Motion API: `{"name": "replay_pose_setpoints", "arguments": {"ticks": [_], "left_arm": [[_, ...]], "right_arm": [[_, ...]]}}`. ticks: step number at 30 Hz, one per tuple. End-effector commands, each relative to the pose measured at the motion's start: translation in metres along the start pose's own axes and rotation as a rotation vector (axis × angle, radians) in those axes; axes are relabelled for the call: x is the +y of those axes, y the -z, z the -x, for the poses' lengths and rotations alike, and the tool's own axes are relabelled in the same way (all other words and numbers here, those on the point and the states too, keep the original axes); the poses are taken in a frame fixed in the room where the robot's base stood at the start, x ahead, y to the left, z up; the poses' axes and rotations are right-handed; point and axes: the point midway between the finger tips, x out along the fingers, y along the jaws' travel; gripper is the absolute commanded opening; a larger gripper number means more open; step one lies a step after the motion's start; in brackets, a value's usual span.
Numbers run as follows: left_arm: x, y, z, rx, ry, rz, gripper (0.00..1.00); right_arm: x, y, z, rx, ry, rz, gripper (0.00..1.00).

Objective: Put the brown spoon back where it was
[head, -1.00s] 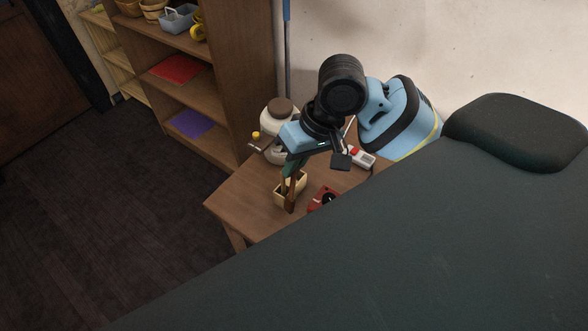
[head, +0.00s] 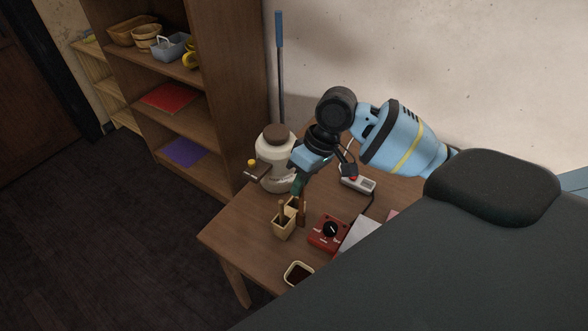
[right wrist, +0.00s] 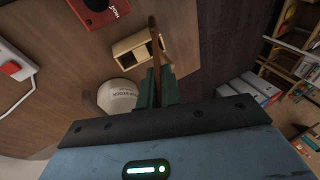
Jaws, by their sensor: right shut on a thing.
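The brown spoon (head: 302,214) is held in my right gripper (head: 299,188), whose green fingers are shut on it. The spoon hangs tilted from the fingers, its lower end beside the right side of a small tan holder (head: 283,230) on the wooden table. Another brown stick-like utensil (head: 282,208) stands in the holder. In the right wrist view the spoon (right wrist: 154,38) runs out from between the fingers (right wrist: 156,84) and overlaps the edge of the holder (right wrist: 127,47). I cannot tell whether it touches the holder. My left gripper is not in view.
On the table (head: 232,232) stand a white crock with brown lid (head: 273,160), a red box with black dial (head: 327,232), a grey device with red button (head: 357,183) and a small dark-filled dish (head: 298,273). A shelf unit (head: 215,85) stands behind left.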

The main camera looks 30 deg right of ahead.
Motion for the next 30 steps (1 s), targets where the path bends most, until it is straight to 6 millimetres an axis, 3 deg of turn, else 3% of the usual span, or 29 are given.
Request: {"name": "replay_pose_setpoints", "arguments": {"ticks": [6, 12, 25, 30], "left_arm": [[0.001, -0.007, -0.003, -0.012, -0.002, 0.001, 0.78], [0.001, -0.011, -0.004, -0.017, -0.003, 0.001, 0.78], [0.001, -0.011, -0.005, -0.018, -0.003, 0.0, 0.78], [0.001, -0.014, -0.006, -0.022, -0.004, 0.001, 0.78]], "right_arm": [[0.032, 0.034, 0.0, 0.0, 0.001, -0.003, 0.0], [0.051, 0.053, 0.0, -0.001, 0.001, -0.001, 0.0], [0.062, 0.064, 0.002, 0.0, 0.001, -0.001, 0.0], [0.07, 0.059, -0.023, -0.004, 0.001, -0.002, 0.0]]}}
